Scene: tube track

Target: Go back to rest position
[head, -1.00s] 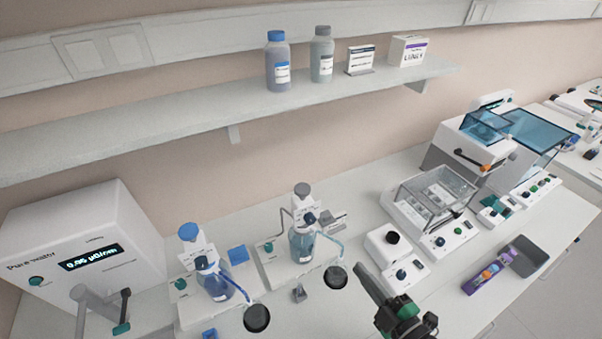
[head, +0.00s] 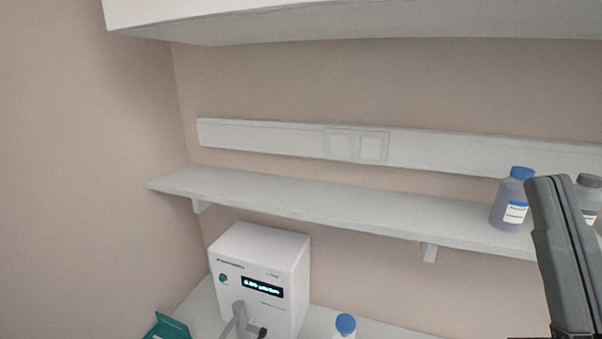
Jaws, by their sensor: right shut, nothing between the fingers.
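My right gripper (head: 548,183) is at the right edge of the head view, pointing up, with its dark grey fingers together and nothing held. It covers part of the shelf and part of a grey-capped bottle behind it. My left gripper is not in this view.
A wall shelf (head: 300,203) carries a blue-capped bottle (head: 508,212) and a grey-capped bottle (head: 589,190) at the right. Below stand a white water unit (head: 270,258) with a lit display, a blue-capped bottle (head: 345,325) and a green item (head: 168,327). A cabinet (head: 350,22) hangs above.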

